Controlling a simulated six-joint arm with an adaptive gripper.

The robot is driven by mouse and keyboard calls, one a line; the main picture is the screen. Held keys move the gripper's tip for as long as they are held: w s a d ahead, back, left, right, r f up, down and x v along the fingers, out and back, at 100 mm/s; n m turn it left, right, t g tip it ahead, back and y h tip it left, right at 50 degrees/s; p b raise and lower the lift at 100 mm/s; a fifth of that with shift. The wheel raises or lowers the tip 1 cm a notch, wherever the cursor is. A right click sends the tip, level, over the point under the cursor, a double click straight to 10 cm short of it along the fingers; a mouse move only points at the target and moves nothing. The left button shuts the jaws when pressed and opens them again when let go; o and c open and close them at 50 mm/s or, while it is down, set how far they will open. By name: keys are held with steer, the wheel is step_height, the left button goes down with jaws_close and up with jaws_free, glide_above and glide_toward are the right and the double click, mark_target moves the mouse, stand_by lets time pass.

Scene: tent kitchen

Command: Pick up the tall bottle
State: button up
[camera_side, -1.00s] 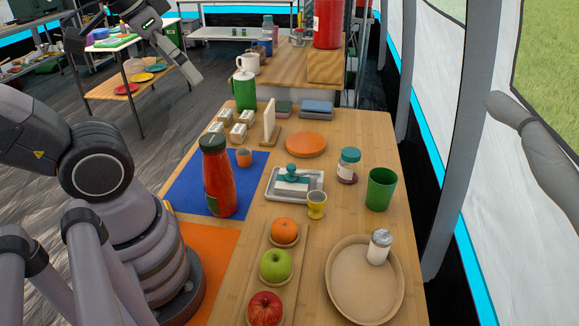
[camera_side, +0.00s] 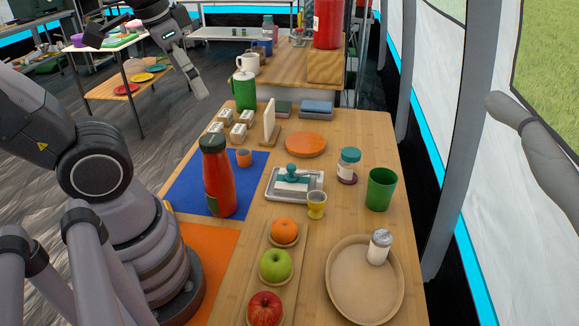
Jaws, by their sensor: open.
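The tall bottle (camera_side: 218,182) is red with a dark green cap. It stands upright on the blue mat (camera_side: 184,190), near the table's left edge. My gripper (camera_side: 202,94) is at the upper left of the view, apart from the bottle and above and beyond it. It is open and seen small from the side, so its fingers are hard to make out. Nothing shows between them.
A small orange cup (camera_side: 244,158) stands close behind the bottle. White boxes (camera_side: 238,133), a green pot (camera_side: 245,90) and an upright white board (camera_side: 269,122) stand farther back.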

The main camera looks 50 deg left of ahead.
steer(key=w+a+f+m+g+y, duration=0.2)
steer(key=f+m+g+y, duration=0.15)
steer(key=f, duration=0.25)
steer(key=w+a+f+m+g+y, duration=0.2)
steer(key=f+m+g+y, duration=0.1)
steer(key=f+g+y, duration=0.25)
steer(key=m+t+y, duration=0.4)
steer(key=m+y, duration=0.4)
steer(key=m, duration=0.1)
glide_above(227, 188)
steer(key=d, duration=0.4)
step_height(227, 188, down, 11)
steer(key=shift+a, duration=0.1)
steer(key=shift+w+f+m, duration=0.1)
steer(key=shift+f+m, duration=0.55)
step_height(227, 188, down, 8)
steer(key=shift+a+r, duration=0.1)
steer(key=shift+a, duration=0.5)
steer(key=a, duration=0.6)
steer(key=shift+s+a, duration=0.25)
steer(key=shift+c, duration=0.4)
steer(key=shift+r, duration=0.15)
steer(key=c, duration=1)
